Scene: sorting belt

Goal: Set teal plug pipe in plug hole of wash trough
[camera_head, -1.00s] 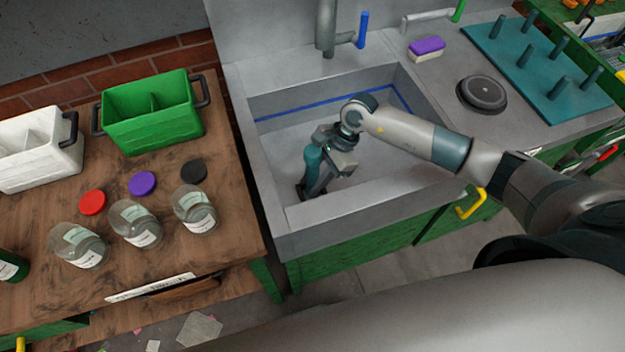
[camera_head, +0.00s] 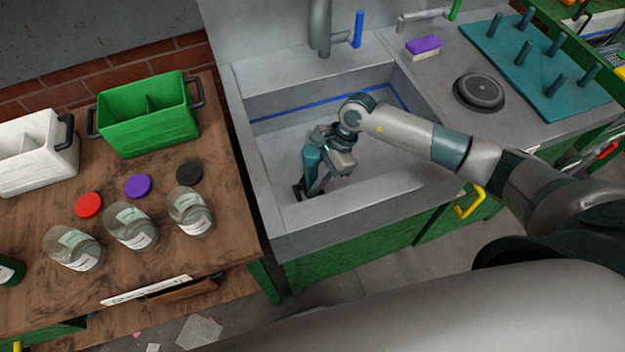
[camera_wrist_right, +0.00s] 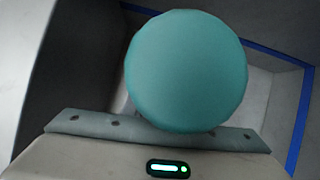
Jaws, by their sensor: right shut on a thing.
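The teal plug pipe (camera_head: 311,160) is in my right gripper (camera_head: 316,182), low inside the grey wash trough (camera_head: 390,196). In the right wrist view, the pipe's round teal end (camera_wrist_right: 186,70) faces the camera, beyond the gripper's pale body. The right gripper is shut on the pipe. The pipe's lower end and the plug hole are not clearly visible; the gripper and pipe cover that part of the trough floor. I cannot tell whether the pipe touches the floor or the hole. My left gripper is out of view.
A tap with a blue lever (camera_head: 358,29) stands behind the trough. A purple sponge (camera_head: 423,45), a dark round disc (camera_head: 479,92) and a teal peg board (camera_head: 540,75) are to the right. Jars and a green bin (camera_head: 148,128) stand on the wooden table at left. Trough walls surround the gripper.

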